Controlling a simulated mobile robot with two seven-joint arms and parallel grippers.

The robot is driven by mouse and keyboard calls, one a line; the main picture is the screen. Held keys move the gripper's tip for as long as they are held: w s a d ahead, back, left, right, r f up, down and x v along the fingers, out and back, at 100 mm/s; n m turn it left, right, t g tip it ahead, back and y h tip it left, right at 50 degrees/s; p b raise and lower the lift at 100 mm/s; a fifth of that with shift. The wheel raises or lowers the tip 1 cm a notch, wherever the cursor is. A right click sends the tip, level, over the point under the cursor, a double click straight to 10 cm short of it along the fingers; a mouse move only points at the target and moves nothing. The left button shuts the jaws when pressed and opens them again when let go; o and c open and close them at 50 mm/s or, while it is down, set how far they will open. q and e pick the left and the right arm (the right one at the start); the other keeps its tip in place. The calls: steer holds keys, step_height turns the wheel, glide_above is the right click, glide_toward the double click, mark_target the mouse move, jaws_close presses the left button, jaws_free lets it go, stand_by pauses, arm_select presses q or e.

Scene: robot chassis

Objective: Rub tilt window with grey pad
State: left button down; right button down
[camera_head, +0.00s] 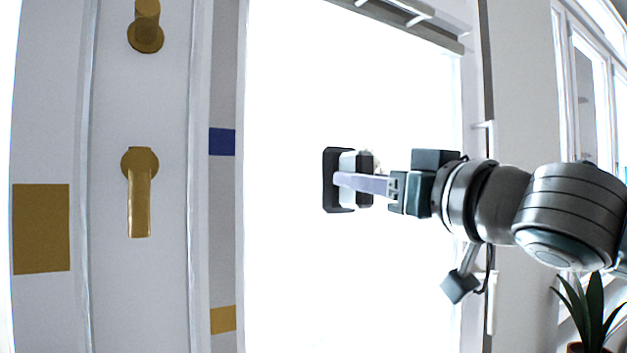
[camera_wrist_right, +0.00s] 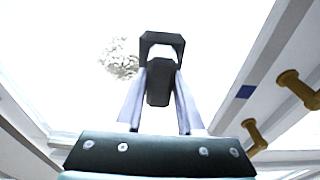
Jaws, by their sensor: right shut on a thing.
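The tilt window (camera_head: 290,270) is a bright white pane in a pale frame, filling the middle of the head view. My right gripper (camera_head: 355,182) reaches in from the right and is shut on the grey pad (camera_head: 330,192). The pad has a dark flat plate facing the pane and a lighter block behind it. It also shows between the fingers in the right wrist view (camera_wrist_right: 160,85). The pad is at or close to the pane; I cannot tell whether it touches. My left gripper is in neither view.
A white panel with a brass handle (camera_head: 141,195) and a brass knob (camera_head: 147,30) stands left of the window. Blue and ochre patches mark the frames. A potted plant (camera_head: 592,315) is at the lower right, below my right arm. Another window (camera_head: 590,85) is at the upper right.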

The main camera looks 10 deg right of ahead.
steer(key=shift+w+a, duration=0.1)
steer(key=shift+w, duration=0.25)
